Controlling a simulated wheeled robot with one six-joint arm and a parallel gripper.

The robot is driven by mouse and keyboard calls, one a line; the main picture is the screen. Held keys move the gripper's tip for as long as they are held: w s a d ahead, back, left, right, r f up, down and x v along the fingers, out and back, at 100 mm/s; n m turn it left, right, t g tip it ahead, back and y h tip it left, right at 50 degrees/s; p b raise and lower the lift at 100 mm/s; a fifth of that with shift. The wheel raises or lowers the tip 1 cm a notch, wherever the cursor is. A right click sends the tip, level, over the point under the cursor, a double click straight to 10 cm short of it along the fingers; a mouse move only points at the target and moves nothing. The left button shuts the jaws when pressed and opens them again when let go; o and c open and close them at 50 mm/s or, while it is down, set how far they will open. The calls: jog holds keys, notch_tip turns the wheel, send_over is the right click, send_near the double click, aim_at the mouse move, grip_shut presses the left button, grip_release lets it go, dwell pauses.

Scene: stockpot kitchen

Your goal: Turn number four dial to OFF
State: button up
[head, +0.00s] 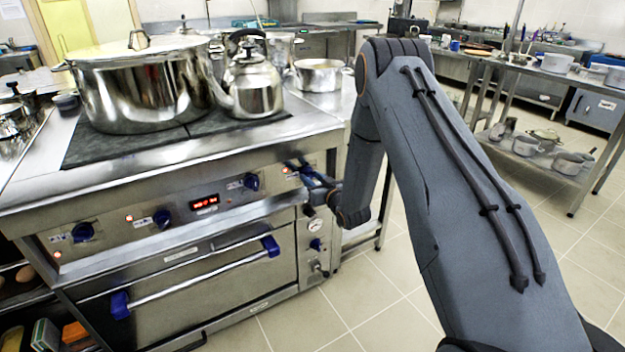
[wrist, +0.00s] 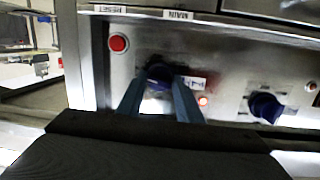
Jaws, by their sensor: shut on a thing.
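The number four dial is the rightmost dark blue knob on the cooker's front panel. In the wrist view the dial (wrist: 160,73) shows between the two blue-grey fingers of my gripper (wrist: 158,87), which are shut on its sides. The dial's pointer mark and exact setting cannot be read.
Other blue dials (head: 250,182) (wrist: 265,107) and a red display (head: 204,202) sit along the panel. A red button (wrist: 118,43) is near the gripped dial. An oven handle (head: 200,278) juts out below. A large pot (head: 145,92) and kettle (head: 255,88) stand on top.

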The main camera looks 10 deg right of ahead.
jog(key=shift+f+n+t+b, duration=0.1)
jog(key=shift+n+t+b, duration=0.45)
jog(key=shift+n, duration=2.8)
jog(key=shift+f+n+t+b, duration=0.2)
jog(key=shift+n+b, duration=0.5)
jog(key=shift+n, duration=2.7)
jog(key=shift+f+n+t+b, duration=0.1)
jog(key=shift+n+t+b, duration=0.45)
jog(key=shift+n, duration=2.8)
jog(key=o, duration=1)
jog(key=shift+v, duration=3.95)
jog(key=shift+r, duration=0.1)
